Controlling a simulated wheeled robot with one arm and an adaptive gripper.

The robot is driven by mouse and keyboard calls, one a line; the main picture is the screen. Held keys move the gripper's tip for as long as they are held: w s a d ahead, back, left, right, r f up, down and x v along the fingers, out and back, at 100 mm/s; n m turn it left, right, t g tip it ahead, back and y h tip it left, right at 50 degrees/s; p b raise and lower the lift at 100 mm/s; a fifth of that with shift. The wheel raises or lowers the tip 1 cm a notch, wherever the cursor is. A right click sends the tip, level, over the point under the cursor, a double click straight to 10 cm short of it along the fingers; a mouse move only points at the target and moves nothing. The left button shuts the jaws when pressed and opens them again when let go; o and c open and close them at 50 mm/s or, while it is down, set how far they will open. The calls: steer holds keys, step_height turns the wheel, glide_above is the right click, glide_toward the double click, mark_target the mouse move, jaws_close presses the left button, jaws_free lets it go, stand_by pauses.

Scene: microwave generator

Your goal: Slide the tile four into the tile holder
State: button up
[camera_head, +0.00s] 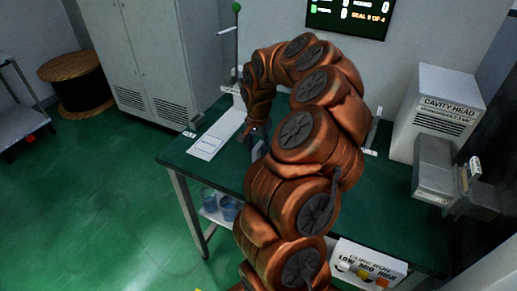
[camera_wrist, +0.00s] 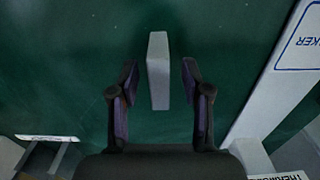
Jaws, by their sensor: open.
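In the wrist view a plain pale grey slab (camera_wrist: 158,72) stands on the green table between the fingers of my gripper (camera_wrist: 159,82). The gripper is open, with a gap on both sides of the slab. I see no number on the slab, so I cannot tell whether it is tile four. In the head view my gripper (camera_head: 258,132) is low over the table's left part, mostly hidden by my arm. I cannot pick out the tile holder for certain.
A long white board (camera_head: 217,132) with a label lies left of the gripper on the green table (camera_head: 176,157). A "CAVITY HEAD" box (camera_head: 446,105) and a grey unit (camera_head: 434,168) stand right. My arm covers the table's middle.

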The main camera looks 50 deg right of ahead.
steer(key=shift+f, duration=0.85)
jaws_close()
